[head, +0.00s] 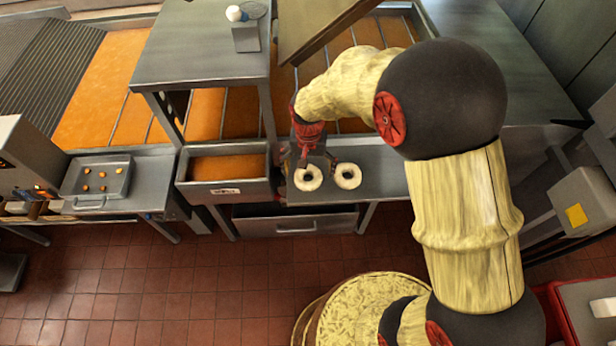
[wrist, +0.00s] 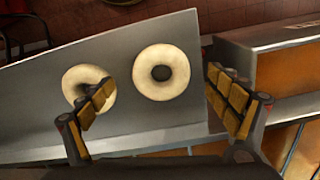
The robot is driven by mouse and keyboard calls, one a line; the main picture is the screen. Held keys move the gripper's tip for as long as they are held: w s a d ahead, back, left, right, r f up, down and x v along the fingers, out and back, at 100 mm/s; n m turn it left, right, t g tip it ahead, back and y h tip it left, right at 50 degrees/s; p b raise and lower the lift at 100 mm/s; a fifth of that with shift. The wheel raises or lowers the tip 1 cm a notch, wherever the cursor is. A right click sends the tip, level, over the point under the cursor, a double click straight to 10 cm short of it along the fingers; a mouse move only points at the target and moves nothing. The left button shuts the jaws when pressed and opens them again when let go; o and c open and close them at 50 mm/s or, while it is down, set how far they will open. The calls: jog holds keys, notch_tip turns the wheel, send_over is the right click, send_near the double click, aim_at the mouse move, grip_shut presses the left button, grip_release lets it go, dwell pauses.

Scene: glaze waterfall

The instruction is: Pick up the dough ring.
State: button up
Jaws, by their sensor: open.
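Two pale dough rings lie flat, side by side, on a grey metal counter (head: 385,182). In the head view the left ring (head: 308,187) is below my gripper (head: 308,168), and the right ring (head: 347,186) is just to its right. In the wrist view the first ring (wrist: 180,76) shows whole between my open gripper's fingers (wrist: 160,82). The other ring (wrist: 86,72) is partly hidden behind the left finger. The gripper is empty. Its height above the counter is hard to tell.
A metal bin with orange glaze (head: 228,192) stands left of the rings. A raised metal shelf (head: 205,45) and a tilted panel (head: 318,25) are behind. A tray with small orange pieces (head: 95,180) is farther left. Counter right of the rings is clear.

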aim_at(307, 177)
notch_tip(307, 177, down, 4)
jog(key=shift+a, duration=0.15)
jog(key=shift+c, duration=1.3)
jog(key=c, duration=1)
